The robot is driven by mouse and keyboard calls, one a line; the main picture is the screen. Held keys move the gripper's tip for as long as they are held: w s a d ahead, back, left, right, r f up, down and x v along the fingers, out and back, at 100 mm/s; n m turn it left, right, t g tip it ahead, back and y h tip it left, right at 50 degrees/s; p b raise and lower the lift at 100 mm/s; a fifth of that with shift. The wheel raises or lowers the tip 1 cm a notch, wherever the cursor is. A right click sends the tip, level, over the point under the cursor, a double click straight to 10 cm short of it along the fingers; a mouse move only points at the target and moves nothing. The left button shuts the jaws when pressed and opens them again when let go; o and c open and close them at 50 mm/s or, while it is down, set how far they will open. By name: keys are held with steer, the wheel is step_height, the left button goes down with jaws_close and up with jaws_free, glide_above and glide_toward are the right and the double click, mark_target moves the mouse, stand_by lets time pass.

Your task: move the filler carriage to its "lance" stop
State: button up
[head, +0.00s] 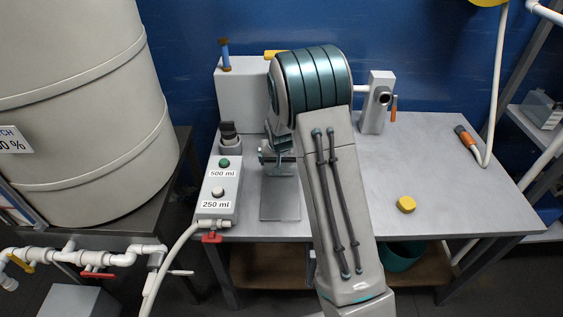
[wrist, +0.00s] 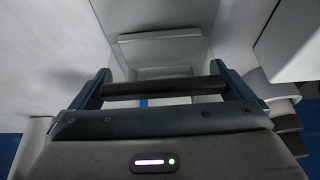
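My gripper (head: 278,155) is low at the left part of the bench, just right of the button box, partly hidden by my arm. In the wrist view its two blue fingers (wrist: 163,82) stand wide apart. A dark horizontal bar (wrist: 165,88) spans the space between them; I cannot tell whether the fingers touch it. A pale grey recessed housing (wrist: 160,52) lies beyond the bar. I cannot clearly pick out the filler carriage or a "lance" label; my arm hides the middle of the equipment. A grey plate (head: 280,203) lies below my gripper.
The button box (head: 217,190) carries labels 500 ml and 250 ml. A grey post (head: 377,102) with an orange handle stands right of my arm. A yellow puck (head: 406,204) lies on the bench (head: 460,190), whose right side is mostly clear. A large tank (head: 80,95) stands left.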

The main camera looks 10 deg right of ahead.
steer(key=shift+a, duration=0.15)
steer(key=shift+s+r, duration=0.15)
steer(key=shift+r, duration=0.2)
steer(key=d+v, duration=0.1)
steer(key=v, duration=1.2)
steer(key=shift+a+b, duration=0.3)
steer(key=shift+a, duration=0.1)
steer(key=s+r, duration=0.3)
steer(key=s, duration=0.6)
steer(key=s+r+n+g+p, duration=0.1)
steer(key=s+r, duration=0.1)
steer(key=s, duration=0.8)
steer(key=s+r+n+y+p, duration=0.1)
steer(key=s+r, duration=0.2)
steer(key=s, duration=0.7)
steer(key=shift+r+g, duration=0.3)
